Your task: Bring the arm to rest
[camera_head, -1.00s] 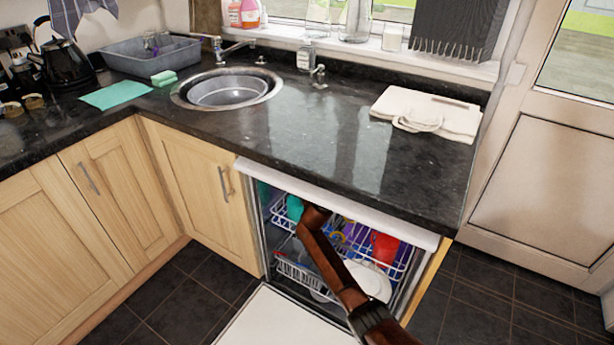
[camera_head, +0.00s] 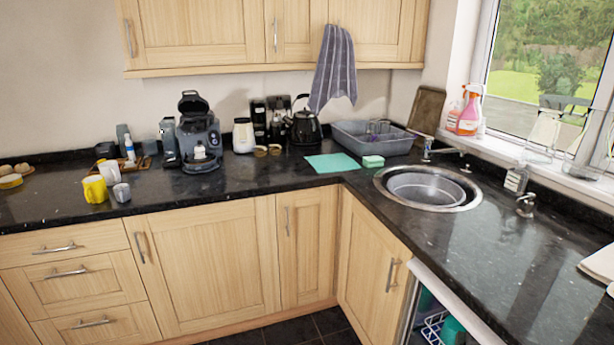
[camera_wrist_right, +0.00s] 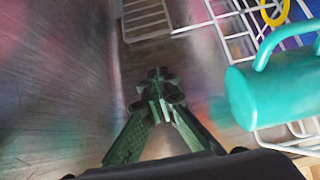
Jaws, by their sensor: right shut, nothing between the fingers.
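My right gripper (camera_wrist_right: 160,88) shows in the right wrist view, its fingers together with nothing between them. It is inside the dishwasher, beside a teal mug (camera_wrist_right: 268,92) that lies to the right. A gap shows between the fingertips and the mug. In the head view only a corner of the open dishwasher (camera_head: 432,325) shows at the bottom right. My right arm is out of the head view. My left gripper is in neither view.
White rack wires (camera_wrist_right: 228,28) run close above and right of the gripper. The dishwasher's metal wall (camera_wrist_right: 60,90) is at left. The dark worktop (camera_head: 440,245) carries a sink (camera_head: 427,188), a grey basin (camera_head: 375,138), a coffee machine (camera_head: 198,135) and a yellow mug (camera_head: 95,190).

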